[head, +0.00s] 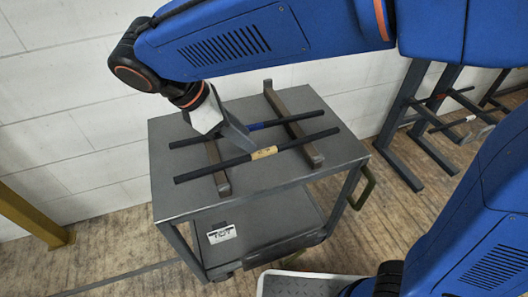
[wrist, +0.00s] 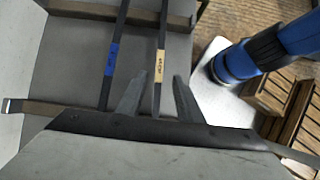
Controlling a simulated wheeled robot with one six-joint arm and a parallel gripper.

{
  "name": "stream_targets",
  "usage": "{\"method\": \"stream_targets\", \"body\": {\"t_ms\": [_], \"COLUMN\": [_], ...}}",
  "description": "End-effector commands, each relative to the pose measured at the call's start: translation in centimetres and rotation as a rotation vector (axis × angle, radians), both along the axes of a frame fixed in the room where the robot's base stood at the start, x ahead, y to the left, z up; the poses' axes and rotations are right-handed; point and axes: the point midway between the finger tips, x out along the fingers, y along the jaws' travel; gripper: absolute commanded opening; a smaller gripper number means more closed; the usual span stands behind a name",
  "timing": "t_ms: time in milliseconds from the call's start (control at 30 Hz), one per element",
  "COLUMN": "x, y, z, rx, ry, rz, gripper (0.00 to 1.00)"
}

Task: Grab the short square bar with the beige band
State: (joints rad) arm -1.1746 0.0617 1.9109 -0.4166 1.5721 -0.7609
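The dark bar with the beige band (head: 264,153) lies across two brown rails on top of a grey cart. The dark bar with the blue band (head: 256,126) lies behind it, roughly parallel. My gripper (head: 249,147) points down at the beige-banded bar, just beside the band. In the wrist view my gripper (wrist: 160,77) is open, and the bar with the beige band (wrist: 160,64) runs between its fingers. The bar with the blue band (wrist: 114,52) is outside the left finger. I cannot tell whether the fingertips reach down around the bar.
The cart top (head: 170,133) has bare room around the rails (head: 216,166) and (head: 292,122). A lower shelf (head: 275,222) carries a label. A white wall stands behind. Dark metal frames (head: 410,120) stand at the right, a yellow post (head: 30,215) at the left.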

Motion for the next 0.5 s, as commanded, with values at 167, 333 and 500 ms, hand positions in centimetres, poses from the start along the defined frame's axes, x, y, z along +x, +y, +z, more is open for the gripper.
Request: {"method": "stream_targets", "body": {"t_ms": [167,333,500], "x": [0.3,0.7,1.3], "y": [-0.6,-1.4,-2.6], "z": [-0.9,-2.1,-4.1], "rx": [0.000,0.000,-0.001], "ry": [0.000,0.000,0.000], "rz": [-0.001,-0.001,-0.001], "gripper": [0.33,0.33,0.33]}}
